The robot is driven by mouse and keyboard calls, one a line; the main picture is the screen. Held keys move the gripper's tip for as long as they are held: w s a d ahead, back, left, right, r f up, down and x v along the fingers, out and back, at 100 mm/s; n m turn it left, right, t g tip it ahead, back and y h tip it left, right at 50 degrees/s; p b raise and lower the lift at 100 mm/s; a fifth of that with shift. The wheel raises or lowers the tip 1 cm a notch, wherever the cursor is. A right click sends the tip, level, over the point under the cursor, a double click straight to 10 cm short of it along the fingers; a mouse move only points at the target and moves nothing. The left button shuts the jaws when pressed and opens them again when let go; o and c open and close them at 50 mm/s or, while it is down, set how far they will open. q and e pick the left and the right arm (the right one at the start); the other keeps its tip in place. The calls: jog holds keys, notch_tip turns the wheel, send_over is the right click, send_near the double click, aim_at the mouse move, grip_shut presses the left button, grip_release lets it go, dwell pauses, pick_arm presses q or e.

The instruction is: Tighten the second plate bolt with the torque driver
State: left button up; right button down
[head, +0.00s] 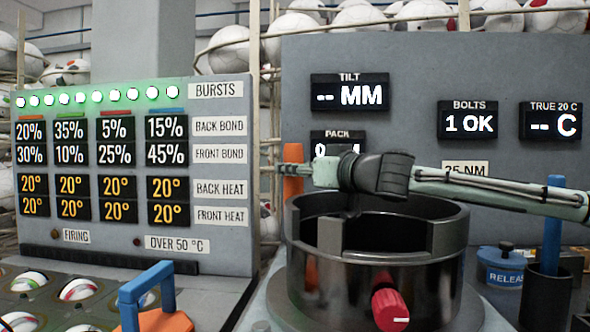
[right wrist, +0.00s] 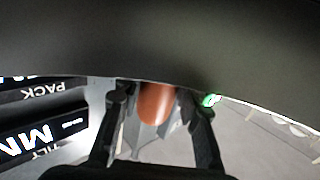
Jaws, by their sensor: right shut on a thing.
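My right gripper (head: 290,169) reaches across from the right above the dark press ring (head: 400,270). It is shut on an upright orange handle, which I take to be the torque driver (head: 293,155), at the ring's left rim. The right wrist view shows the orange handle (right wrist: 156,103) between the two dark fingers. The driver's lower end and the plate bolts are hidden, so I cannot tell whether it touches a bolt. The bolts display (head: 467,121) reads 1 OK, above a 25 NM label. My left gripper is not in view.
A red knob (head: 390,309) sits on the ring's front. A blue release pot (head: 504,270) and a black holder with a blue rod (head: 553,230) stand right. A display panel (head: 130,235) stands left, with a blue-handled orange block (head: 163,320) and a ball tray before it.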

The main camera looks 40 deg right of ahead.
jog(key=shift+f+b, duration=0.4)
jog(key=shift+b, duration=0.2)
dwell(0.8)
